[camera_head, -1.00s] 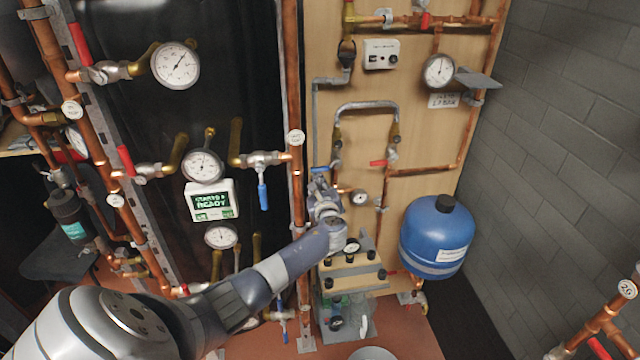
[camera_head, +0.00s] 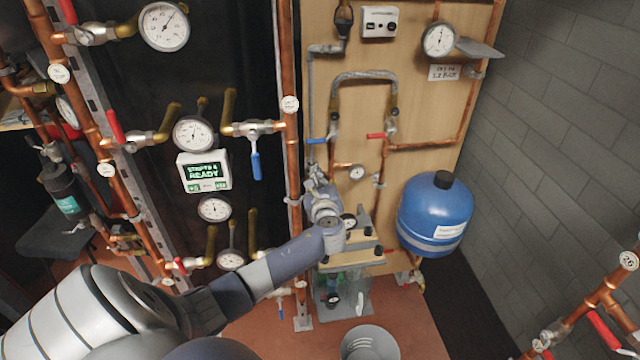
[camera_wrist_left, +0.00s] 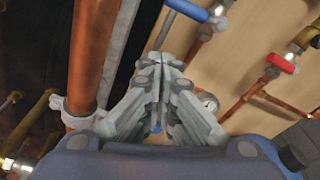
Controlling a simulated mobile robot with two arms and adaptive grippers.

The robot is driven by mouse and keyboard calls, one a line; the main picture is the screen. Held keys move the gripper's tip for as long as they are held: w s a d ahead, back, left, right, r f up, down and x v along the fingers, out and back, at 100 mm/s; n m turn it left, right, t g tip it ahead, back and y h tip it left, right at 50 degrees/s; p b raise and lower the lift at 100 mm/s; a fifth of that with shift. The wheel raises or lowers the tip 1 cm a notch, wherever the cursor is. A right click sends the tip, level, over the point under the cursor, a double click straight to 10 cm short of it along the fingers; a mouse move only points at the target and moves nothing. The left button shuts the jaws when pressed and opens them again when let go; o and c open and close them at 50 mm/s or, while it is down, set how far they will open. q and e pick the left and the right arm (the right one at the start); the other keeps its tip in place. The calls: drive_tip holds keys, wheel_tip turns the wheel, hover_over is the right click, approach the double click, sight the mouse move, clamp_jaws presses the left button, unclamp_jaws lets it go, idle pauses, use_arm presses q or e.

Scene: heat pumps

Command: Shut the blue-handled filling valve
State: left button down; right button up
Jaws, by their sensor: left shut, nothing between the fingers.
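The valve with a blue lever (camera_head: 317,141) sits on a pipe at the left edge of the wooden board. Its lever lies roughly level, across the pipe. It also shows at the top of the wrist view as a blue lever (camera_wrist_left: 187,10) with a metal body. My left gripper (camera_head: 317,172) is shut and empty, just below the lever and apart from it in the head view. In the wrist view my left gripper (camera_wrist_left: 158,65) points up, with its fingertips together below the lever. A second blue lever (camera_head: 256,165) hangs down on the black panel to the left. My right gripper is out of view.
A red-handled valve (camera_head: 377,136) sits right of the blue one. A small gauge (camera_head: 357,171) is close right of my gripper, and a tall copper pipe (camera_head: 290,150) is close left. A blue tank (camera_head: 435,212) hangs further right. A grey bucket (camera_head: 370,342) stands on the floor.

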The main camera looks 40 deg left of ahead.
use_arm(q)
drive_tip(key=shift+v, duration=1.2)
drive_tip(key=shift+w+d, duration=0.2)
